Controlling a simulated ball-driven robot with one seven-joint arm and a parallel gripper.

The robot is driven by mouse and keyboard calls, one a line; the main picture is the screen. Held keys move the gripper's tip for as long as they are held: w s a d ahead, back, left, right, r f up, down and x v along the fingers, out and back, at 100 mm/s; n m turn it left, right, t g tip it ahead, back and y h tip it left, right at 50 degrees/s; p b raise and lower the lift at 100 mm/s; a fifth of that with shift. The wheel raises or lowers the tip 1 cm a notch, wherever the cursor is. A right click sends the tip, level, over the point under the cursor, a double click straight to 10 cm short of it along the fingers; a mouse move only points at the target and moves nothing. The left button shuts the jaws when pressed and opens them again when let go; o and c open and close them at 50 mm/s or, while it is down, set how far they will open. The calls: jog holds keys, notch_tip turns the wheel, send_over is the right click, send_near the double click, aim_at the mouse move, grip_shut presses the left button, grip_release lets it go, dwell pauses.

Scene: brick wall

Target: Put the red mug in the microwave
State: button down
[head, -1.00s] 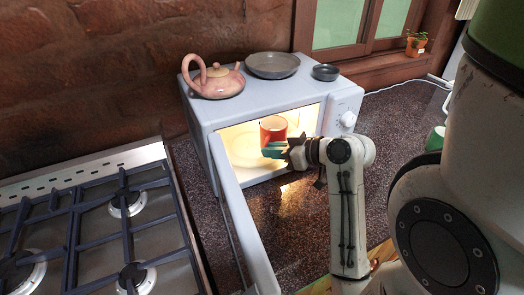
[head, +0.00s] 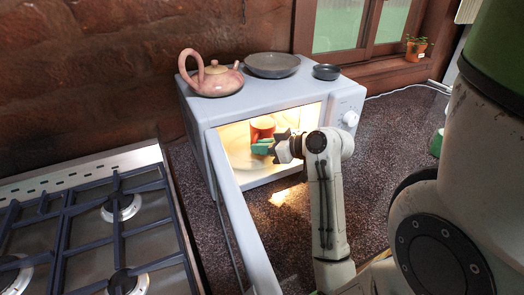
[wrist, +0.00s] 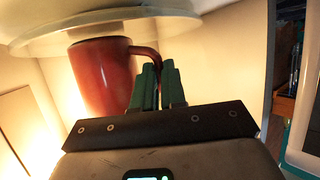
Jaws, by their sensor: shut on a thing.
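The red mug (head: 262,129) is inside the lit cavity of the open white microwave (head: 232,112). My gripper (head: 262,147) reaches in through the front opening. In the wrist view, my green fingers (wrist: 158,75) are shut on the handle of the mug (wrist: 103,75), at its right side. One end of the mug is close to the round turntable (wrist: 105,35), which shows at the top of the wrist view. I cannot tell whether they touch. My fingers hide part of the mug in the head view.
The microwave door (head: 243,225) stands open toward the front left. A gas stove (head: 90,225) is at left.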

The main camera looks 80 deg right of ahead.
jog(key=shift+r, duration=0.15)
jog(key=c, duration=1.2)
grip_release()
jog(key=shift+f, duration=0.2)
jog(key=shift+r, duration=0.15)
jog(key=v, duration=1.2)
